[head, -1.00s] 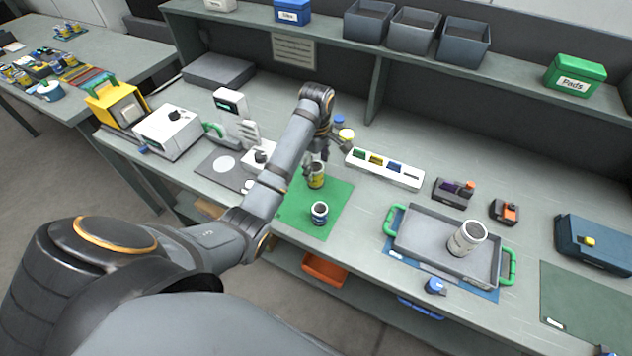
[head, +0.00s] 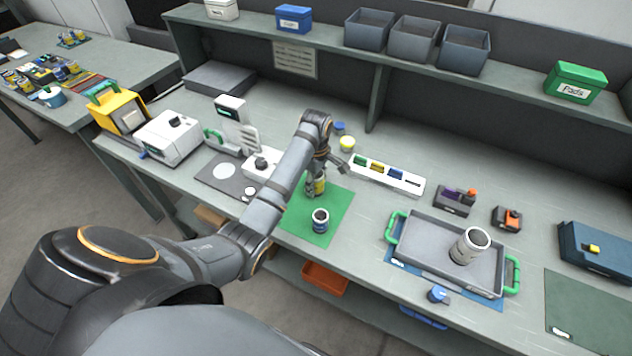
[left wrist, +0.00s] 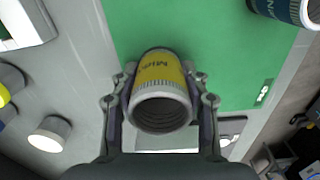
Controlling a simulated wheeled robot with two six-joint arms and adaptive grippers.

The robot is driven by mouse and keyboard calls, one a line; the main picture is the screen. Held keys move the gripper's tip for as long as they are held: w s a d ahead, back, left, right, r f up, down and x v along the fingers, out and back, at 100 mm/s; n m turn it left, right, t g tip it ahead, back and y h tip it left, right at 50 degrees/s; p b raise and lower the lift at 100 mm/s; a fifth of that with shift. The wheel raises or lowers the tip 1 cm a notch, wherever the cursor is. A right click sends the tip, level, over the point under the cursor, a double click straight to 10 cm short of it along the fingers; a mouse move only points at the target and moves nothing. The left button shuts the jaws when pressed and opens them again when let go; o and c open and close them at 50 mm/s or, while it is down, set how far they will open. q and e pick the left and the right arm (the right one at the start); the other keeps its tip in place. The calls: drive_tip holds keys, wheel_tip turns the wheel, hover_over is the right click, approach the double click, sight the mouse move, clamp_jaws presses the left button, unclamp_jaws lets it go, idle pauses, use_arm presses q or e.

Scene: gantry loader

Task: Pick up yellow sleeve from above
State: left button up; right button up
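The yellow sleeve (head: 320,185) stands upright on the green mat (head: 338,202) and is partly hidden by my left gripper (head: 314,186) in the head view. In the left wrist view the sleeve (left wrist: 161,74), with a grey ribbed rim and dark lettering, sits between the two fingers of my left gripper (left wrist: 160,88). The fingers lie close along both sides of it; I cannot tell whether they press on it. Its open end faces the wrist camera. My right gripper is not in view.
A dark blue sleeve (head: 320,221) stands close in front on the mat. A white rack (head: 386,176) with coloured blocks is behind right. A white device (head: 262,166) stands to the left.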

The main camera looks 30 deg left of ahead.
use_arm(q)
drive_tip(key=c, duration=0.7)
clamp_jaws()
drive_tip(key=shift+r, duration=0.5)
wheel_tip(320, 180, up, 3)
drive_tip(key=shift+s+d+r+p, duration=0.1)
drive_tip(key=shift+s+p, duration=0.05)
drive_tip(key=shift+p, duration=0.25)
drive_tip(key=s+d+r+p, duration=0.6)
drive_tip(key=s+r+p, duration=0.3)
drive_tip(key=s+p, duration=0.3)
drive_tip(key=shift+p, duration=0.55)
